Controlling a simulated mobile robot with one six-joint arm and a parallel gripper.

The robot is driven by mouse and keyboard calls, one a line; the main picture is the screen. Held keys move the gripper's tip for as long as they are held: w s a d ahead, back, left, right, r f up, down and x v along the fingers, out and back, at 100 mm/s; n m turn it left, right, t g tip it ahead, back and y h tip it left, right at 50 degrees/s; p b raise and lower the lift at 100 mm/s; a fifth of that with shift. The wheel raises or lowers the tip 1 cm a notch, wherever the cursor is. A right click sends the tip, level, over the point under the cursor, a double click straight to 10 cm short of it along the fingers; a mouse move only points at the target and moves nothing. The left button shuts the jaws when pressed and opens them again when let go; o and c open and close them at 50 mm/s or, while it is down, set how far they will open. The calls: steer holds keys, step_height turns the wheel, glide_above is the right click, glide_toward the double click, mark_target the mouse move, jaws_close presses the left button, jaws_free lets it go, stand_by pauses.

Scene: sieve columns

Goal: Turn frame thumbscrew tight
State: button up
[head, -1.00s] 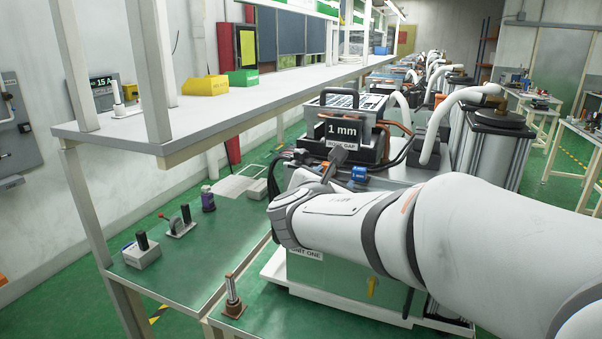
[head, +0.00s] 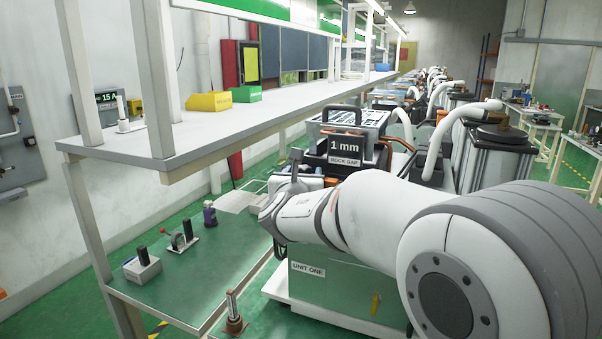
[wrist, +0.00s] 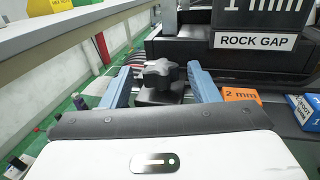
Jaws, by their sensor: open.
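The thumbscrew (wrist: 160,74), a dark grey star-shaped knob on a black block, stands upright in the middle of the wrist view. My gripper (wrist: 158,70) is open, with one blue finger to the left of the knob and one to the right. Gaps show between the knob and the fingers, and I cannot tell whether either touches it lower down. The frame (wrist: 225,55) behind it is dark and carries a ROCK GAP plate; it also shows in the head view (head: 346,132) with a 1 mm sign. My arm hides the thumbscrew in the head view.
An orange 2 mm block (wrist: 241,96) lies just right of the right finger, with a blue block (wrist: 304,110) farther right. A white shelf (head: 250,118) overhangs the green bench (head: 200,265) on the left.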

steer(key=shift+c, duration=0.5)
steer(key=c, duration=0.9)
